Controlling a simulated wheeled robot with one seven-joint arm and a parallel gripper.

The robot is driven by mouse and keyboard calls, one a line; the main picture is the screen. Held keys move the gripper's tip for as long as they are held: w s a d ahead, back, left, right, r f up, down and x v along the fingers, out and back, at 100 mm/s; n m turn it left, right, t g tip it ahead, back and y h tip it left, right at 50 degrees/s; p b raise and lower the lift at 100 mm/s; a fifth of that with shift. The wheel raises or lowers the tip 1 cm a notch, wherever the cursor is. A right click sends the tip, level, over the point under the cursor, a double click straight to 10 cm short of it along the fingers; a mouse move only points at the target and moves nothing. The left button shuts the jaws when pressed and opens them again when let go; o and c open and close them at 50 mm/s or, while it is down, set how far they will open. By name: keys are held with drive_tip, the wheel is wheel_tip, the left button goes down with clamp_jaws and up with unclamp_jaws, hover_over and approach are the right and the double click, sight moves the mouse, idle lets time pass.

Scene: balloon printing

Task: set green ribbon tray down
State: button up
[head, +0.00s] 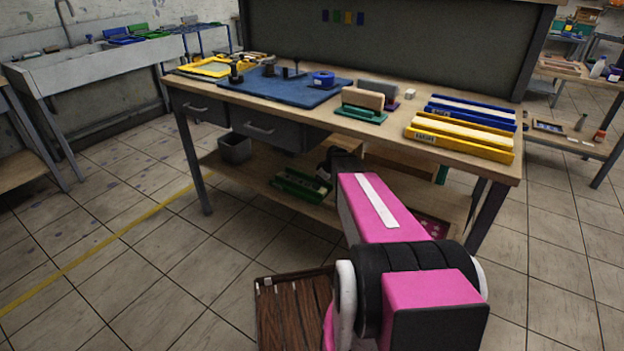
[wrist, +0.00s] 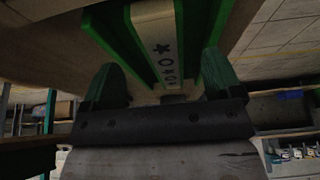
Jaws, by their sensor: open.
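In the wrist view, the green ribbon tray (wrist: 211,22) is a long green trough holding a cream ribbon (wrist: 155,28) printed with dark stars and rings. Its near end lies between the two spread green fingers of my gripper (wrist: 160,62). The gripper is open; I cannot tell whether either finger touches the tray.
The workbench top (head: 232,92) overhangs the lower shelf (head: 243,172). A grey bin (head: 235,147) stands at the shelf's left. Blue (head: 470,108) and yellow (head: 460,137) trays lie on the bench's right end. The tiled floor at left is clear.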

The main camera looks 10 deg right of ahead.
drive_tip(key=shift+s+d, duration=0.9)
drive_tip(key=shift+s, duration=0.1)
drive_tip(key=s+a+r+m+g+h, duration=0.1)
drive_tip(key=s+a+r+m, duration=0.2)
drive_tip(key=s, duration=0.5)
drive_tip(key=s+a+r+m+g+h, duration=0.1)
drive_tip(key=s+a+r+m, duration=0.1)
drive_tip(key=s, duration=0.6)
drive_tip(key=s+a+r+m+g+h, duration=0.1)
drive_tip(key=s+a+r+m, duration=0.2)
drive_tip(key=s, duration=0.6)
drive_tip(key=shift+a+r+m, duration=0.3)
drive_tip(key=shift+a+m, duration=0.2)
drive_tip(key=shift+a, duration=0.75)
